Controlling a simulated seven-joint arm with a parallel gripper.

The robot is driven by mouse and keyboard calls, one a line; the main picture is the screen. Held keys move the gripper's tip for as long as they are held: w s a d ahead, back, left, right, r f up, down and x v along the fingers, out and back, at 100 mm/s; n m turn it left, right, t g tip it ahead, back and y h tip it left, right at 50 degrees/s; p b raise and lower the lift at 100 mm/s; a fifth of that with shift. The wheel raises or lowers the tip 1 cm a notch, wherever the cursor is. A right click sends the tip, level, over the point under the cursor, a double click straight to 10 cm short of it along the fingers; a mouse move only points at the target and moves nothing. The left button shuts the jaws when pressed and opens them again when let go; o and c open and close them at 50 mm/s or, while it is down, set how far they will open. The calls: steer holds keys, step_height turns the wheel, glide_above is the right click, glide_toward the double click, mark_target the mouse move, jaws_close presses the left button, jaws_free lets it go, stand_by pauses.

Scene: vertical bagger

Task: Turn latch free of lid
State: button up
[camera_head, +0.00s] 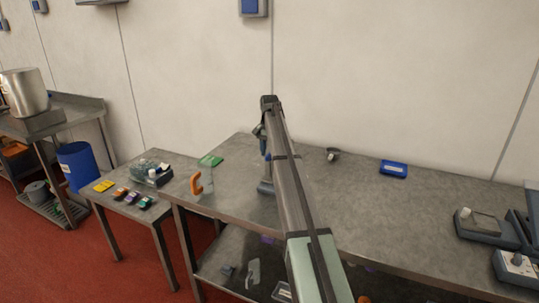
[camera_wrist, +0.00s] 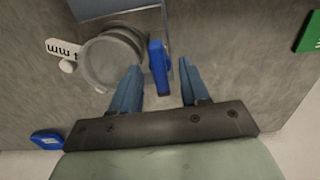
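In the wrist view, my gripper (camera_wrist: 160,67) is open, with its two blue fingers apart. A narrow upright blue bar, which looks like the latch (camera_wrist: 158,66), stands between them, nearer the left finger. I cannot tell whether either finger touches it. Left of the latch is a round grey bowl-like part (camera_wrist: 112,60). A pale see-through panel beside it, under a blue bar at the top edge, may be the lid; I cannot tell how the latch meets it. In the head view, my arm hides most of the machine, and its grey-blue base (camera_head: 265,187) shows beside the arm.
On the steel bench (camera_head: 425,205) are a green card (camera_head: 211,160), an orange handle (camera_head: 197,183), a small dark cup (camera_head: 333,154) and a blue case (camera_head: 393,168). Grey devices (camera_head: 485,226) stand at the far right.

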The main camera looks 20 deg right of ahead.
steer(key=shift+o, duration=0.3)
steer(key=shift+r, duration=2.5)
steer(key=shift+r, duration=0.1)
step_height(320, 180, up, 14)
steer(key=shift+o, duration=0.3)
steer(key=shift+f, duration=0.2)
